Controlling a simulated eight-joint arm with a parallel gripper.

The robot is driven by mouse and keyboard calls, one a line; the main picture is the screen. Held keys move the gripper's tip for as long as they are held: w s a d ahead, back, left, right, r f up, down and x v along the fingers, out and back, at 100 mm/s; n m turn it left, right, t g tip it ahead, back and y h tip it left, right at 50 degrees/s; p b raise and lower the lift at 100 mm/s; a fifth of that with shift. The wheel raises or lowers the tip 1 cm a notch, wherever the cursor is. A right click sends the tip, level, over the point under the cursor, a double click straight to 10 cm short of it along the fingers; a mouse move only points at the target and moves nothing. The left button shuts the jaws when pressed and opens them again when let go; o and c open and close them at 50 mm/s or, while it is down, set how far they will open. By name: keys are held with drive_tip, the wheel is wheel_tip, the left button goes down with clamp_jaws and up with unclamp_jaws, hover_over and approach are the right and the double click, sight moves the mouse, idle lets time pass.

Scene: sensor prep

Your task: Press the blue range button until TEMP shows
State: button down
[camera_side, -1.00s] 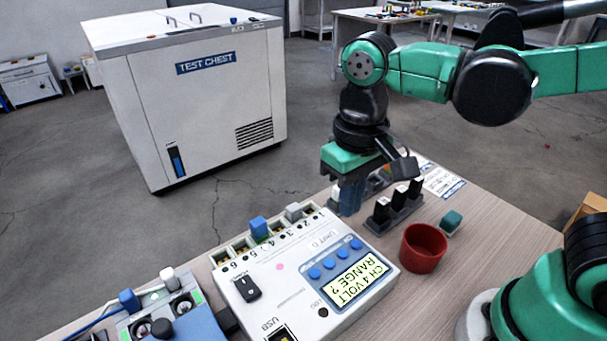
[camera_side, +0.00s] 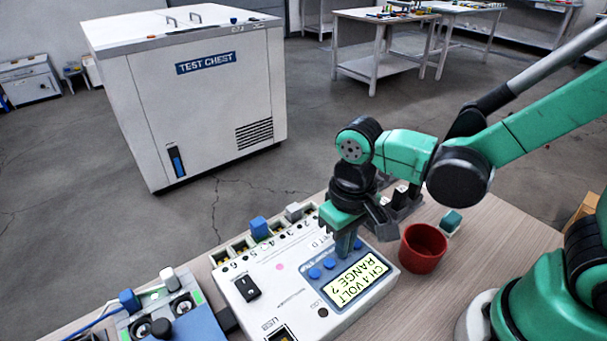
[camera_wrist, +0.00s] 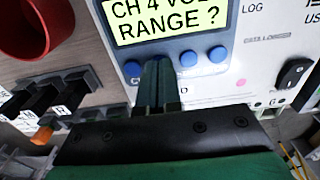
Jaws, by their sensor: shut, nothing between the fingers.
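The white logger unit (camera_side: 290,305) lies on the bench, its screen (camera_side: 356,282) reading "CH 4 VOLT RANGE ?". A row of blue round buttons runs along the screen. Two buttons, one of them (camera_side: 314,273), show left of my fingers in the side view. My gripper (camera_side: 345,252) is shut and empty, pointing down over this row. In the wrist view my fingertips (camera_wrist: 158,62) cover one place in the row, between a blue button (camera_wrist: 133,68) and another blue button (camera_wrist: 188,57). I cannot tell whether the tips touch a button. Button labels are mostly hidden or unreadable.
A red cup (camera_side: 422,248) and a small teal-topped block (camera_side: 451,222) stand right of the unit. A dark holder with pieces (camera_wrist: 60,95) is close to my gripper. Blue and white plugs stand along the unit's far edge. A blue device (camera_side: 190,320) sits at left.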

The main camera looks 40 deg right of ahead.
drive_tip(key=shift+f, duration=0.1)
drive_tip(key=shift+f, duration=0.75)
drive_tip(key=shift+r, duration=0.1)
drive_tip(key=shift+w+a+r, duration=0.1)
drive_tip(key=shift+r, duration=2.1)
drive_tip(key=shift+w+r, duration=0.1)
drive_tip(key=shift+r, duration=2.1)
drive_tip(key=w+d+r+t, duration=0.1)
drive_tip(key=d+t, duration=0.6)
drive_tip(key=d, duration=0.1)
drive_tip(key=shift+w+d+r, duration=0.25)
drive_tip(key=shift+w+d, duration=0.05)
drive_tip(key=shift+w, duration=0.1)
